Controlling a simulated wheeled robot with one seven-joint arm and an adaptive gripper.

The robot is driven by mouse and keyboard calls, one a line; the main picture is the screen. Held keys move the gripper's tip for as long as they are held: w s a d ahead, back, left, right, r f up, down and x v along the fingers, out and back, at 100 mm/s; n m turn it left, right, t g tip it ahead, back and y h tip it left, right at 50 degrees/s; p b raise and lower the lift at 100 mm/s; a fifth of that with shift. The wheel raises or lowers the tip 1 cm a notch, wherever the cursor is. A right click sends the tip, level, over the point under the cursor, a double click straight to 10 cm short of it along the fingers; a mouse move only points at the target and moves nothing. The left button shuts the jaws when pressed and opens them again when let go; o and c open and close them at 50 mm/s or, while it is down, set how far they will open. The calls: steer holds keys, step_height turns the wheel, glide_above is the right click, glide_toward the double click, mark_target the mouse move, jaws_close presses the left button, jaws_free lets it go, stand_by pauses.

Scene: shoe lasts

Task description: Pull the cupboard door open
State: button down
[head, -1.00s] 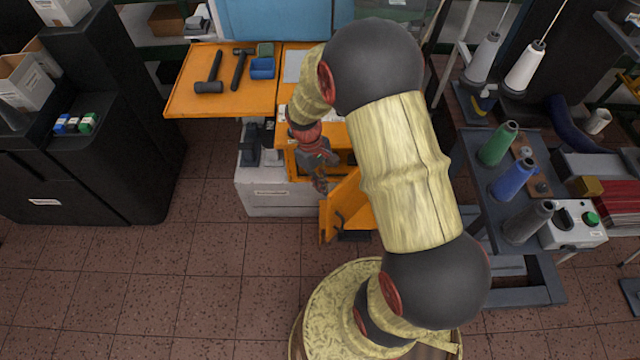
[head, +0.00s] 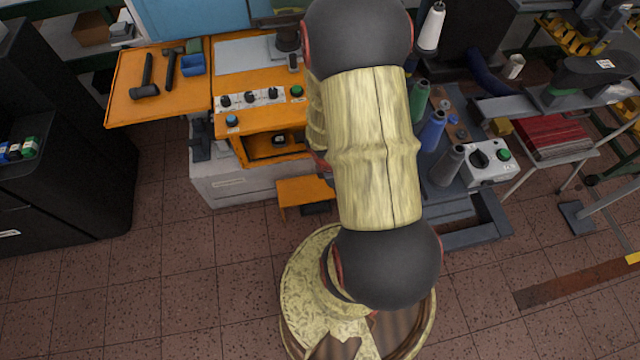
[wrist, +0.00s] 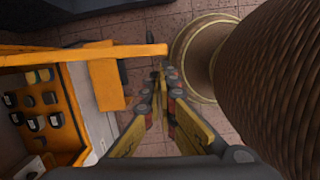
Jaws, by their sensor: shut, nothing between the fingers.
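The cupboard (head: 240,148) is the orange compartment in the front of the machine. In the wrist view the compartment holds several small dark items (wrist: 32,122). My arm hides the gripper in the head view.
An orange side table (head: 125,108) with hammers and a blue tray (head: 193,65) adjoins the machine. A black cabinet (head: 70,180) stands left. A dark rack with thread cones (head: 432,130) stands right. Floor in front on the left is clear.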

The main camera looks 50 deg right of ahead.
steer(key=s+d+n, duration=0.3)
steer(key=s+d, duration=0.5)
steer(key=s, duration=0.1)
steer(key=shift+d+n+t+h+p, duration=0.3)
steer(key=shift+d+p, duration=0.1)
